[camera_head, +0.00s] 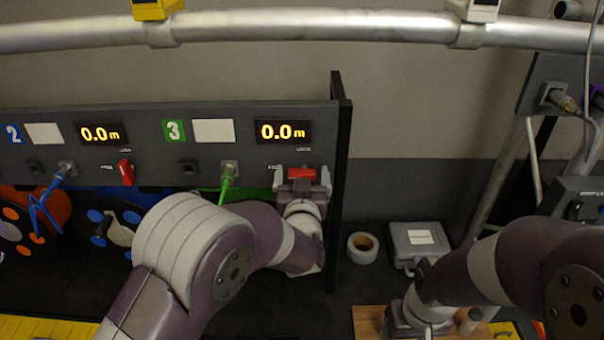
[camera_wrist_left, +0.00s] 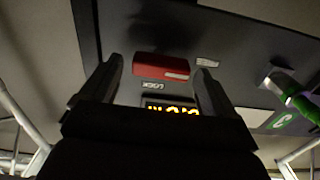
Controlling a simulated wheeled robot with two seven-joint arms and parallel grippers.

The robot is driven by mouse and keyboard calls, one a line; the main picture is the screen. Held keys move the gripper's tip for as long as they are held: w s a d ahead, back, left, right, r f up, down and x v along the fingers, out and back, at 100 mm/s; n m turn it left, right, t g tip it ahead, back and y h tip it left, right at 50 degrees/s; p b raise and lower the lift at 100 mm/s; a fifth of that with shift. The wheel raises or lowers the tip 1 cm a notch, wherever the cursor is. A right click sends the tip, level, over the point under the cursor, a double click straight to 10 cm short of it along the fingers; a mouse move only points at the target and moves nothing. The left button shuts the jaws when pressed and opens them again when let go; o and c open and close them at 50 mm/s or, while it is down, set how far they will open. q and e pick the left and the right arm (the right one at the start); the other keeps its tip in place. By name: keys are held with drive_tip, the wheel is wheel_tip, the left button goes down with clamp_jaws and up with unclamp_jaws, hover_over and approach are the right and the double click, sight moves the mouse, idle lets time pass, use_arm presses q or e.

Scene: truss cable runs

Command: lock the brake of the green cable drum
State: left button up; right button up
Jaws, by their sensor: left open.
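The green drum (camera_head: 252,194) sits under panel section 3, mostly hidden behind my left arm. Its red brake handle (camera_head: 302,173) is on the panel under the right 0.0 m display; its bar looks level in the head view. In the left wrist view the red handle (camera_wrist_left: 160,66) lies between the two fingers, with gaps at both sides and a LOCK label (camera_wrist_left: 154,85) near it. My left gripper (camera_head: 302,181) is open around the handle. My right gripper (camera_head: 410,318) is low at the right, its fingers unclear.
The panel (camera_head: 65,120) has another red handle (camera_head: 126,173) by section 2, blue and green cable plugs, and a dark upright at its right end. A tape roll (camera_head: 363,247) and grey case (camera_head: 418,241) stand right of it. A truss tube (camera_head: 320,25) crosses above.

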use_arm(q)
drive_tip(key=shift+d, duration=0.1)
drive_tip(key=shift+c, duration=0.3)
drive_tip(key=c, duration=1)
